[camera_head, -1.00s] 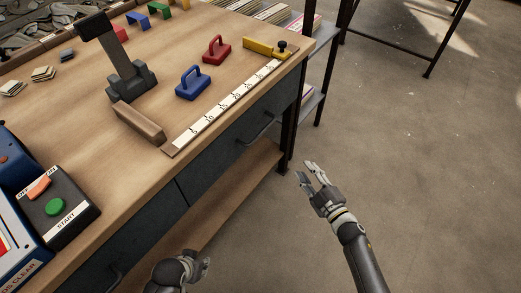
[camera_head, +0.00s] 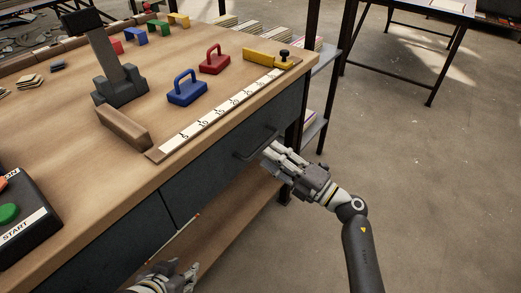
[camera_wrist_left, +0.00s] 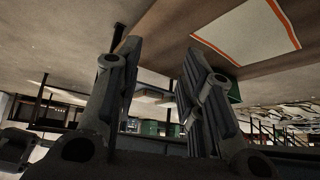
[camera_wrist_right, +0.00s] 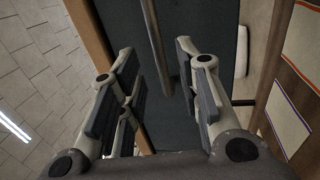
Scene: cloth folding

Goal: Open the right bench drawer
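The right bench drawer (camera_head: 235,145) is a dark front under the bench top, and it looks shut. Its bar handle (camera_head: 258,143) also runs between my right fingers in the right wrist view (camera_wrist_right: 153,38). My right gripper (camera_head: 272,152) is open, close in front of the handle, fingertips pointing at the drawer. Whether a finger touches the handle cannot be told. My left gripper (camera_head: 192,268) is low in front of the left part of the bench. Its fingers stand apart with nothing between them in the left wrist view (camera_wrist_left: 160,90).
The wooden bench top (camera_head: 75,165) carries a ruler strip (camera_head: 222,112), a blue handled block (camera_head: 187,92), a red one (camera_head: 214,62), a yellow stop (camera_head: 262,58) and a START button box (camera_head: 25,215). A lower shelf (camera_head: 225,220) lies below the drawers. Open floor (camera_head: 430,200) is at right.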

